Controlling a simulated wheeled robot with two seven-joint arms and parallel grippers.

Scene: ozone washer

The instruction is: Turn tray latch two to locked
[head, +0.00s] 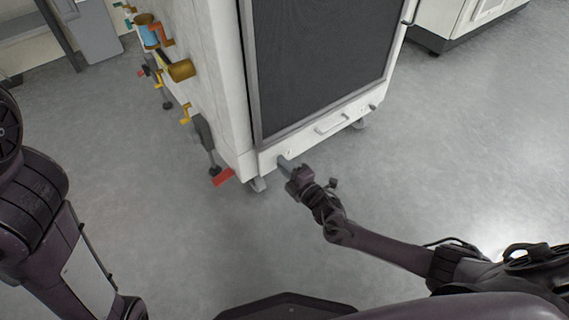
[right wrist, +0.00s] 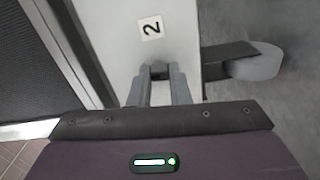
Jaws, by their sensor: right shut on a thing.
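The tray latch two (right wrist: 158,69) is a small dark piece on the white lower front strip of the washer, just below a label "2" (right wrist: 150,28) in the right wrist view. My right gripper (right wrist: 158,80) is shut on the latch, with a grey finger on each side of it. In the head view my right gripper (head: 284,163) is at the lower left corner of the washer front and hides the latch. Most of the latch is hidden between the fingers, so its turn angle is hard to tell. My left gripper is out of view.
The washer (head: 220,70) has a dark front panel (head: 320,60) and a tray handle (head: 331,125) right of my gripper. A caster (right wrist: 255,62) is close beside the gripper. The floor in front is clear.

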